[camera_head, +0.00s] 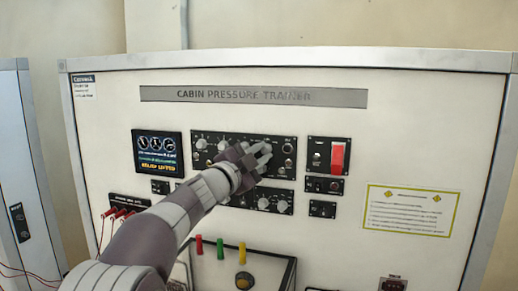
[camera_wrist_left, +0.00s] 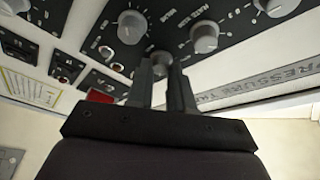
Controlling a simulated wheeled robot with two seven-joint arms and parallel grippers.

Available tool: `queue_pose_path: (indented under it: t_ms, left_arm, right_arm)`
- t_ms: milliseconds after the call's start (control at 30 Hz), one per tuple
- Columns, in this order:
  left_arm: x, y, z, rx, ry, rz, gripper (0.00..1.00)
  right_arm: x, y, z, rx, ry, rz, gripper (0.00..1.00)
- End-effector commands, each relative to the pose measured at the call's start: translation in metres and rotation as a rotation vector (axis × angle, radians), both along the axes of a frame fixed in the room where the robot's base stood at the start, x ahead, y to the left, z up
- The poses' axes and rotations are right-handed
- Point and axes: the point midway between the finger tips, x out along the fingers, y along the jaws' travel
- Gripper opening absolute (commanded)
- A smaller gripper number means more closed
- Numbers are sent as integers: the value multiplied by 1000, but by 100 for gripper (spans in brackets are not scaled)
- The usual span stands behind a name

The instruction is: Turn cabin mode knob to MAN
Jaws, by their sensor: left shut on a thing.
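The cabin pressure trainer (camera_head: 420,120) is an upright white panel with a black control panel (camera_head: 283,171) at its centre, carrying several grey knobs and toggle switches. My left gripper (camera_head: 264,152) reaches to the right part of this control panel and hides some of its controls. In the left wrist view, the gripper's two fingers (camera_wrist_left: 163,72) are closed around a small grey knob (camera_wrist_left: 161,58), of which only a part shows. Other grey knobs show beside it, one at top left (camera_wrist_left: 132,27) and one at top right (camera_wrist_left: 204,37). I cannot read the held knob's label or setting. My right gripper is not in view.
A dark display (camera_head: 157,146) is left of the control panel, and a red switch guard (camera_head: 338,157) is to its right. Red, green and yellow pegs (camera_head: 221,250) stick up below. A yellow-edged notice (camera_head: 408,211) is at the right. A grey cabinet (camera_head: 20,160) stands at the left.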

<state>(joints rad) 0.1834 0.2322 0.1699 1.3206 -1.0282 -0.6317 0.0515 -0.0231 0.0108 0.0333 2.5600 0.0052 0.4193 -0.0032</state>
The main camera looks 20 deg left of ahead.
Motion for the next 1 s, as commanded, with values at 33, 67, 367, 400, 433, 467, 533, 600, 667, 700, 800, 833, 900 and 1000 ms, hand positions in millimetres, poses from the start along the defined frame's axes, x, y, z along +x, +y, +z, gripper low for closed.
queue_pose_path:
  t_ms: [33, 67, 367, 400, 433, 467, 533, 600, 667, 700, 800, 833, 900, 1000]
  left_arm:
    - [-1, 0, 6, 20, -6, 1, 0]
    - [-1, 1, 6, 33, -7, 0, 0]
    - [-1, 1, 4, 112, -9, 2, 0]
    - [-1, 1, 4, 116, -9, 1, 0]
    - [-1, 1, 4, 118, -10, 2, 0]
    - [-1, 1, 4, 120, -10, 2, 0]
    - [-1, 1, 4, 122, -10, 1, 0]
    - [-1, 1, 4, 123, -10, 2, 0]
    - [-1, 1, 4, 123, -10, 2, 0]
    - [-1, 1, 4, 123, -11, 2, 0]
    - [-1, 1, 4, 122, -10, 2, 0]
    - [-1, 1, 4, 122, -10, 2, 0]
    - [-1, 1, 4, 122, -10, 1, 44]
    - [0, 1, 3, 122, -8, 1, 46]
  right_arm:
    - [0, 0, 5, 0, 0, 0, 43]
    - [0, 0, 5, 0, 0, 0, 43]
    - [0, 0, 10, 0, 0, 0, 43]
    - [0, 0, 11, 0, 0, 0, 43]
    - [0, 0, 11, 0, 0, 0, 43]
    - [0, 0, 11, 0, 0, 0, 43]
    - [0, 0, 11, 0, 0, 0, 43]
    - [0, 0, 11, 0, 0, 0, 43]
    - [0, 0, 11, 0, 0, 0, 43]
    - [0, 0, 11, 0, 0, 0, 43]
    - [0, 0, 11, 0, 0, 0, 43]
    - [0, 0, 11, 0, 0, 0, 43]
    - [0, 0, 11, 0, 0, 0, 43]
    - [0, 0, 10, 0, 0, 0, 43]
